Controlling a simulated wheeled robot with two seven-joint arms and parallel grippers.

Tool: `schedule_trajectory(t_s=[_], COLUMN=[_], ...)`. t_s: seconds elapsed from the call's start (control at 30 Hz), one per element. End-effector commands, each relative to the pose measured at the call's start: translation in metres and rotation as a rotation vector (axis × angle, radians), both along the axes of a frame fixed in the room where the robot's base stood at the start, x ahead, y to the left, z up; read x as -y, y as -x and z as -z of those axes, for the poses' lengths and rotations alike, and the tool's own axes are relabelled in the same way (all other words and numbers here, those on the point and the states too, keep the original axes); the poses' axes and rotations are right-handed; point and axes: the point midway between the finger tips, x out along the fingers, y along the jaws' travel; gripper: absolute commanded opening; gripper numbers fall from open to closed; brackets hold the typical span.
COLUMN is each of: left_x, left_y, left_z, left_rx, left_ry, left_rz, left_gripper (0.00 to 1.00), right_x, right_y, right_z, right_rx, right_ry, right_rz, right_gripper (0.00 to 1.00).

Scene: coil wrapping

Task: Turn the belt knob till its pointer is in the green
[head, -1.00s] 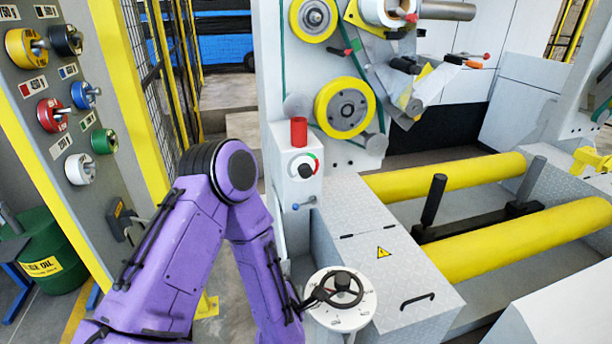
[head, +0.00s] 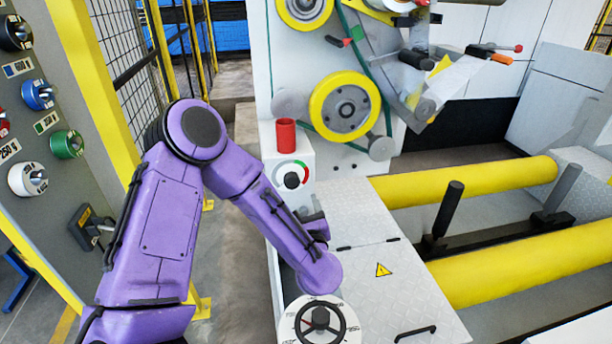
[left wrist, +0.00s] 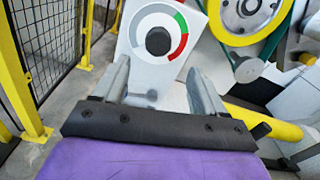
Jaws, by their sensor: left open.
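The belt knob (head: 292,180) is a round black knob on a dial with a green and a red arc, on the front of a white box. In the left wrist view the knob (left wrist: 158,42) sits in the middle of its dial, with the green arc (left wrist: 180,22) at upper right and the red arc below it. I cannot make out the pointer. My left gripper (left wrist: 158,68) is open and empty; its two fingers reach toward the dial, below the knob and apart from it. In the head view the left gripper (head: 314,222) is just below the box, partly hidden by my forearm.
A red cylinder (head: 286,135) stands on top of the box. A handwheel (head: 320,318) on a round white plate is below my left wrist. Yellow rollers (head: 470,180) and a plated cover (head: 380,300) lie to the right. A yellow post and mesh fence (head: 125,60) are at left.

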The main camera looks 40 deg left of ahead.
Motion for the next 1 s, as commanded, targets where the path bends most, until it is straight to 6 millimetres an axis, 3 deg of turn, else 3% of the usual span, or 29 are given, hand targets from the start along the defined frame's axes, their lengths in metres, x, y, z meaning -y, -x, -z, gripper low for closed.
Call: schedule_trajectory(t_s=[0.5,0.87,0.9,1.0], left_x=[-0.072,-0.082,-0.082,-0.081], left_y=[-0.058,-0.065,-0.065,-0.065], left_z=[0.0,0.001,0.001,0.001], left_rx=[-0.003,-0.004,-0.004,-0.004], left_ry=[-0.001,-0.002,-0.002,-0.002], left_rz=[-0.001,0.001,0.001,0.001], left_gripper=[0.71,0.71,0.65,0.32], right_x=[0.0,0.0,0.0,0.0], right_y=[0.001,0.0,0.0,0.0], right_z=[-0.022,-0.022,-0.022,-0.022], right_rx=[-0.002,-0.001,-0.001,-0.001], right_ry=[0.0,0.0,0.0,0.0], right_rz=[0.0,0.0,0.0,0.0], right_gripper=[0.43,0.43,0.43,0.43])
